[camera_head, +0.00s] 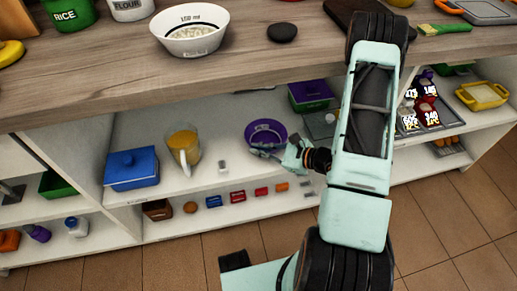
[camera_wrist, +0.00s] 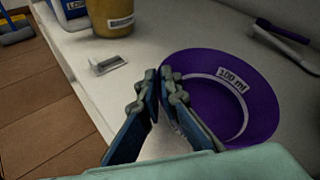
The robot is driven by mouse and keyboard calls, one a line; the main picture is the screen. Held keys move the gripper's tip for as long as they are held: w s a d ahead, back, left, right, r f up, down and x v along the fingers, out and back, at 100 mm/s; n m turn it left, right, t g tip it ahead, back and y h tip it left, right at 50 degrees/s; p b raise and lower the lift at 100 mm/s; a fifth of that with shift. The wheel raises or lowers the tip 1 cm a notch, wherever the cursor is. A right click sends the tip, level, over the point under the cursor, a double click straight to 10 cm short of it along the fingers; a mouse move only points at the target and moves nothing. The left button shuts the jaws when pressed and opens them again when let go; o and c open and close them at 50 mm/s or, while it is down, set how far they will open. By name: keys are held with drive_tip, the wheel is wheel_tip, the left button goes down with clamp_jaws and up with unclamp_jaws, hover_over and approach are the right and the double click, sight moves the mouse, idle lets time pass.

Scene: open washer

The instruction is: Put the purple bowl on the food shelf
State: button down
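The purple bowl (camera_head: 262,132) stands on the white shelf under the counter. In the wrist view the bowl (camera_wrist: 258,105) fills the right side, with a "100 ml" label on its inner wall. My gripper (camera_wrist: 160,74) is at the bowl's near-left rim, one finger outside and one inside. The fingertips are close together and appear shut on the rim. In the head view my gripper (camera_head: 280,153) reaches the bowl's lower right side. I cannot tell whether the bowl is lifted. No shelf is clearly marked as the food shelf.
The shelf holds a blue box (camera_head: 132,168), a jug with orange contents (camera_head: 185,150) and a purple-lidded box (camera_head: 310,94). Small coloured items line the lower shelf. A white bowl (camera_head: 190,32) stands on the counter (camera_head: 110,58) above.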

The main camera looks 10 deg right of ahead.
drive_tip(key=c, duration=2.2)
unclamp_jaws()
drive_tip(key=shift+o, duration=0.2)
drive_tip(key=shift+r+p, duration=0.15)
drive_tip(key=shift+p, duration=0.15)
drive_tip(key=p+v, duration=0.2)
drive_tip(key=v, duration=1)
drive_tip(key=shift+s, duration=0.1)
